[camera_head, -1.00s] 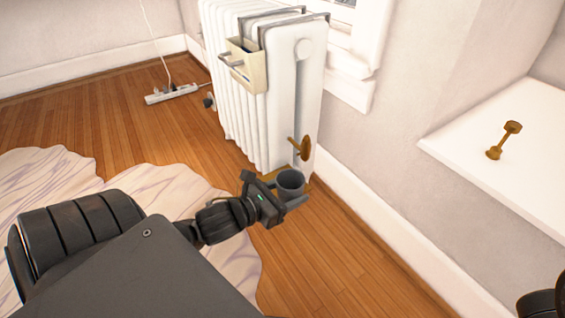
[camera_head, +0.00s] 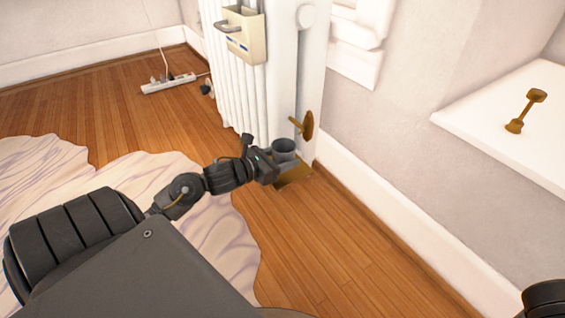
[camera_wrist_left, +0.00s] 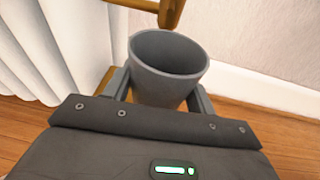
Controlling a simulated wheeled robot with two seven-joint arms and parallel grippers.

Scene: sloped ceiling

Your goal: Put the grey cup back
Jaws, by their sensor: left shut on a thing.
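The grey cup (camera_head: 284,147) is upright and held by my left gripper (camera_head: 276,160), beside the lower front of the white radiator. In the left wrist view the grey cup (camera_wrist_left: 168,60) sits between the two fingers of my left gripper (camera_wrist_left: 158,95), which press on its sides. The cup's bottom is hidden by the gripper. My right gripper does not show; only a dark part of my right arm is at the lower right corner of the head view.
The white radiator (camera_head: 282,70) has a brass valve (camera_head: 307,125) and a brass piece (camera_head: 294,175) low down. A cream holder (camera_head: 244,35) hangs on it. A power strip (camera_head: 168,83), a pale rug (camera_head: 160,180) and a sill (camera_head: 490,120) with a brass object (camera_head: 525,111) are around.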

